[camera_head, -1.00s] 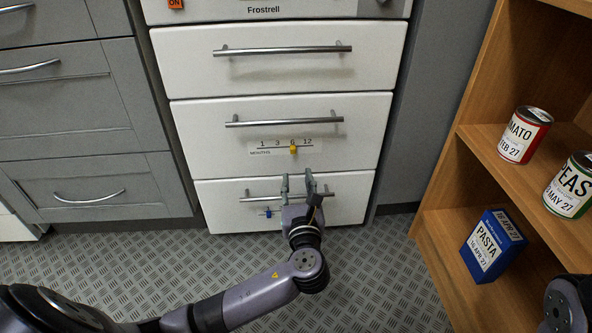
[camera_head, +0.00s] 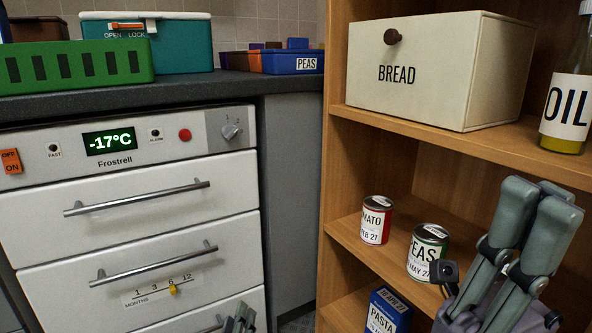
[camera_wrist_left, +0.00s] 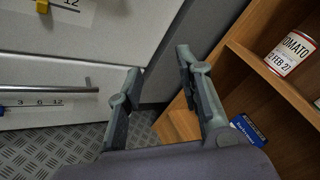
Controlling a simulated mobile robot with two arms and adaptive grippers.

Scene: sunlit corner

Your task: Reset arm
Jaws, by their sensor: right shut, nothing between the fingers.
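My left gripper (camera_head: 238,318) shows only by its fingertips at the bottom edge of the head view, in front of the white freezer's lower drawers. In the left wrist view my left gripper (camera_wrist_left: 158,68) has its fingers spread apart with nothing between them. It is clear of the bottom drawer's handle (camera_wrist_left: 48,91), which lies to its left. My right gripper (camera_head: 540,205) is large at the right of the head view, pointing up, shut and empty, in front of the wooden shelf.
The freezer (camera_head: 130,250) stands at left with its drawers shut. The wooden shelf (camera_head: 322,250) at right holds a bread box (camera_head: 440,75), an oil bottle (camera_head: 567,95), a tomato can (camera_head: 376,220), a peas can (camera_head: 427,252) and a pasta box (camera_head: 388,312). The counter (camera_head: 190,87) bears several containers.

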